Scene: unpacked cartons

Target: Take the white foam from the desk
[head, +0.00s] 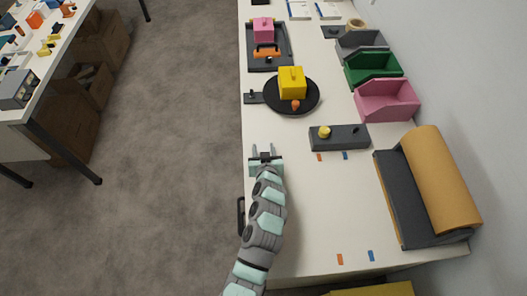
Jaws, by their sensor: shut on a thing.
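My gripper (266,150) is at the left edge of the white desk (310,215), near the middle of its length. Its two fingers point toward the far end and stand a little apart. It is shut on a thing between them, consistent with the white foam. The foam's outline is too small and too close to the desk's colour to make out clearly. I cannot tell whether it touches the desk top. No other piece of white foam is clearly seen on the desk.
Right of my gripper is a grey block with a yellow knob (338,137). Beyond are a black round plate with a yellow cube (291,82) and a dark tray (270,59). Pink (387,101), green and grey bins and a brown roll (440,180) line the right side. The near desk is mostly clear.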

